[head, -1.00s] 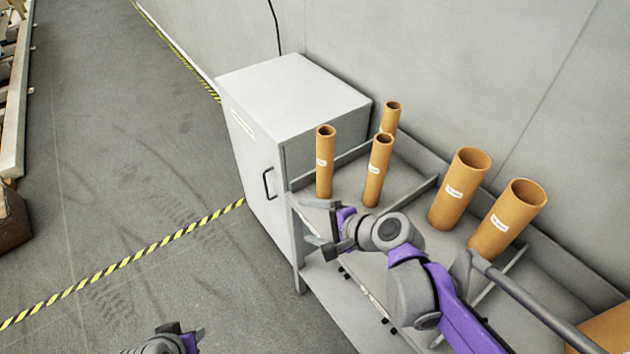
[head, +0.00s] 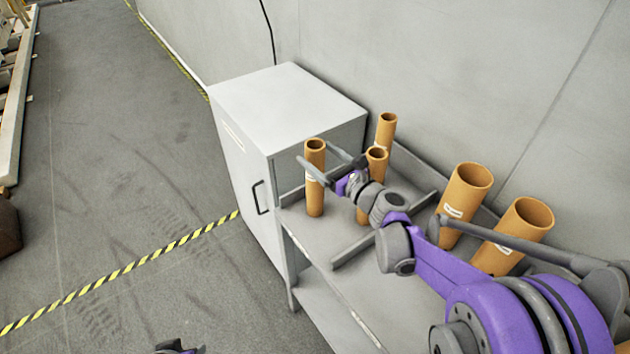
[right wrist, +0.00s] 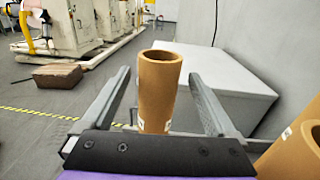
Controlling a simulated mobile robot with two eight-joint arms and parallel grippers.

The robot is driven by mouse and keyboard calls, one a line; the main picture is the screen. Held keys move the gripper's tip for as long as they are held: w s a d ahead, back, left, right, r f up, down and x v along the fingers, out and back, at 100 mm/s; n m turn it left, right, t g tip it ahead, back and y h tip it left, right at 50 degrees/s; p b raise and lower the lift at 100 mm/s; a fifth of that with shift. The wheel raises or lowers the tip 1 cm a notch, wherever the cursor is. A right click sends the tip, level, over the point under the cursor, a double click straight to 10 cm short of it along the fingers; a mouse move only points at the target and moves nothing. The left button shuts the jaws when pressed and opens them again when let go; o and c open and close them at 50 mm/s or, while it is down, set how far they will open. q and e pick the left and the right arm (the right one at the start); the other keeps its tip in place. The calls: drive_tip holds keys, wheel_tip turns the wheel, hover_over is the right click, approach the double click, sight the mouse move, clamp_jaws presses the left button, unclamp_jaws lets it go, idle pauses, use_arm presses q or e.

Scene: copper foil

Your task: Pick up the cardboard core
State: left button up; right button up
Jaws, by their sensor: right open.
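Several brown cardboard cores stand upright on the grey shelf. The front-left slim core (head: 315,195) stands between the two fingers of my right gripper (head: 314,153), which is open. In the right wrist view this core (right wrist: 158,95) rises between the spread fingers (right wrist: 160,76), with visible gaps on both sides. Two other slim cores stand close by, a back one (head: 387,131) and a front one (head: 376,160) partly hidden by my right wrist. A small part of my left arm's end (head: 180,348) shows at the bottom edge; its fingers cannot be made out.
Two wider cores (head: 468,190) (head: 523,225) stand to the right, beyond a low divider (head: 385,232) on the shelf (head: 345,235). A grey cabinet (head: 285,105) adjoins the shelf's left end. A wall runs behind. The floor (head: 110,150) to the left is largely open.

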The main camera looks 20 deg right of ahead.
drive_tip(key=x, duration=0.5)
drive_tip(key=shift+f+p, duration=0.1)
drive_tip(key=shift+p, duration=0.25)
drive_tip(key=shift+s, duration=0.1)
drive_tip(key=shift+s, duration=0.1)
drive_tip(key=shift+c, duration=1)
clamp_jaws()
